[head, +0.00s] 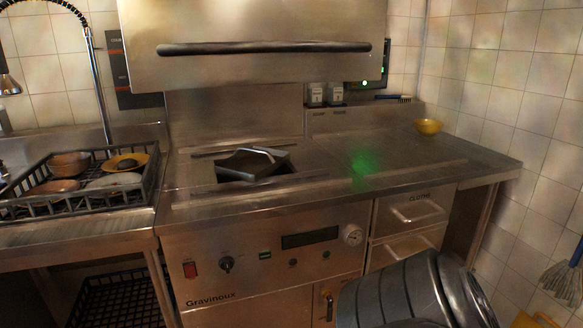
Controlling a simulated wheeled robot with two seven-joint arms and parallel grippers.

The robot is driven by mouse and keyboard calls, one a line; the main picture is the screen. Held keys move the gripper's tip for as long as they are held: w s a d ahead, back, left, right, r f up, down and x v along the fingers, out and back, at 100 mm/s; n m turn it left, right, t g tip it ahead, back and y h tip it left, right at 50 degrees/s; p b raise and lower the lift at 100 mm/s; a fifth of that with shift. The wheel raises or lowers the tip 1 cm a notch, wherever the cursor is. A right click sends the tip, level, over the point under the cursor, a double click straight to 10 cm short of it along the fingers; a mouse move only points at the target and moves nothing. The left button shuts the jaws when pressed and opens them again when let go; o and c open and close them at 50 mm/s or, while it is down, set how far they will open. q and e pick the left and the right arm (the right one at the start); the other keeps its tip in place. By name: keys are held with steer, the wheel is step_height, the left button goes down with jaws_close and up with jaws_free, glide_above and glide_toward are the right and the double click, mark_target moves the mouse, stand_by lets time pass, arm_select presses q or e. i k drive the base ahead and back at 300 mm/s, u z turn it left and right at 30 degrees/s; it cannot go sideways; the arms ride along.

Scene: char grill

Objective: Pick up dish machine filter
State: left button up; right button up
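The dish machine filter (250,166) is a dark, squarish piece with a raised light-edged handle. It sits tilted in the rectangular opening of the steel dish machine top (330,178), left of centre in the head view. The inside of the opening is mostly hidden under the filter. The machine's steel hood (250,25) is raised above it, with a long dark bar handle across its front. Neither of my grippers is in view, and nothing touches the filter from above.
A grey dish rack (97,204) with bowls and plates stands on the left counter. A yellow bowl (429,127) and a dark brush (393,97) are at the back right. The right counter is mostly clear.

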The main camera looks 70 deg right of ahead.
mark_target(253, 163)
steer(key=k, duration=0.1)
steer(key=z, duration=1.3)
